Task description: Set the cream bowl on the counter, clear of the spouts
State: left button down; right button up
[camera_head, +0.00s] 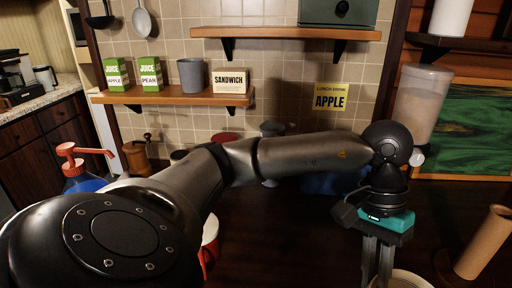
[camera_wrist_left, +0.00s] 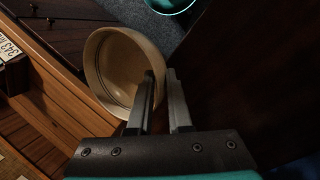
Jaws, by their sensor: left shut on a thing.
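The cream bowl (camera_head: 402,280) shows only as a rim at the bottom edge of the head view, under my left gripper (camera_head: 376,268). In the left wrist view the bowl (camera_wrist_left: 108,72) is tilted with its hollow inside visible. My left gripper (camera_wrist_left: 160,76) is shut on its wall, with one finger inside the rim. The dark counter (camera_head: 270,240) stretches below the shelves. A clear dispenser (camera_head: 422,105) at the right has a pale spout (camera_head: 417,157) low on its front. My right gripper is not in view.
A brown cylinder (camera_head: 483,243) stands tilted in the picture at the lower right. A blue pump bottle with a red top (camera_head: 72,160) is at the left. A red-and-white cup (camera_head: 210,240) is partly hidden behind my arm. A shelf (camera_head: 175,97) holds cartons.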

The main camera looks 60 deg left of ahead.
aim_at(306, 260)
jog(key=u, duration=0.35)
jog(key=k+l+u, duration=0.1)
jog(key=u, duration=0.25)
jog(key=k+u, duration=0.1)
jog(key=u, duration=0.25)
